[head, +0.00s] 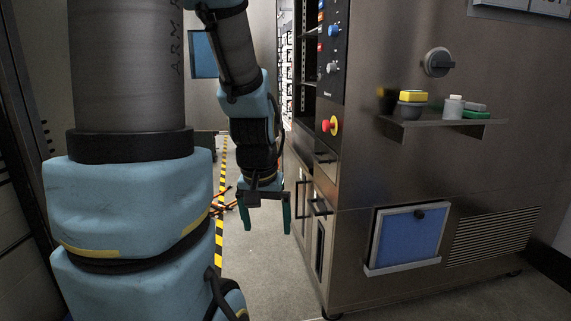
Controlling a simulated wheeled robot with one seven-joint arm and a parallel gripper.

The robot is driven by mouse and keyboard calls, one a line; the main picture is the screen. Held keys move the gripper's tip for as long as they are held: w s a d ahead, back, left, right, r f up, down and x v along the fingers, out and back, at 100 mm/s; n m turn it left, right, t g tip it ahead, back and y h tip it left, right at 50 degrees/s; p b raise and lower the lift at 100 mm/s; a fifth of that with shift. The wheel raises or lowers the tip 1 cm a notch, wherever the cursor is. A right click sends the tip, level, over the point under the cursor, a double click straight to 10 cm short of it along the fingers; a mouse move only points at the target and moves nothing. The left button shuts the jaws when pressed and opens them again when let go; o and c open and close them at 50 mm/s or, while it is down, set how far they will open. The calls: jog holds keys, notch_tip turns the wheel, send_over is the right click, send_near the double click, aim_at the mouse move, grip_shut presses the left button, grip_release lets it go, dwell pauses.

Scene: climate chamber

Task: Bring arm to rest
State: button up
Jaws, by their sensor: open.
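My arm fills the left of the head view, with blue joint covers and dark grey links. Its far part hangs down near the middle. My gripper (266,222) is at its lower end and points down. Its two green fingers are spread apart with nothing between them. It hangs over the grey floor, to the left of the metal cabinet (365,170), and looks apart from it.
A shelf (440,129) on the cabinet holds a yellow item (413,96), a white bottle (453,107) and other small things. Below is a blue panel (408,238). A control panel (334,60) has knobs. Yellow-black tape (220,215) marks the floor.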

jog(key=s+a+g+p, duration=0.1)
jog(key=s+a, duration=0.2)
notch_tip(320, 180, up, 15)
jog(key=p, duration=1.5)
jog(key=shift+d+n, duration=0.2)
jog(key=shift+n, duration=0.1)
jog(key=shift+o, duration=0.4)
